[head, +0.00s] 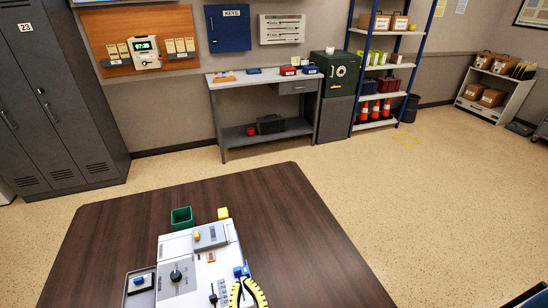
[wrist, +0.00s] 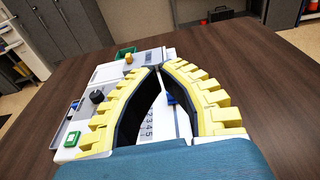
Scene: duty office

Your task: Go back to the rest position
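My gripper (wrist: 163,67) has two curved yellow fingers with dark inner faces. Its tips come close together in the wrist view, and whether they touch is not clear. I see nothing held between them. In the head view my gripper (head: 243,281) shows at the lower middle, over the front right part of a white device panel (head: 168,247). The panel lies on the dark wooden table (head: 290,240). A blue part (wrist: 170,99) of the panel shows between the fingers in the wrist view, seemingly beyond them. The fingers hide some of the panel.
A green open box (head: 182,217) and a yellow block (head: 223,213) stand behind the panel. A black knob (head: 176,276) sits on it. The table's right side is bare. A grey workbench (head: 262,82), green safe (head: 335,72) and lockers (head: 52,95) stand farther back.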

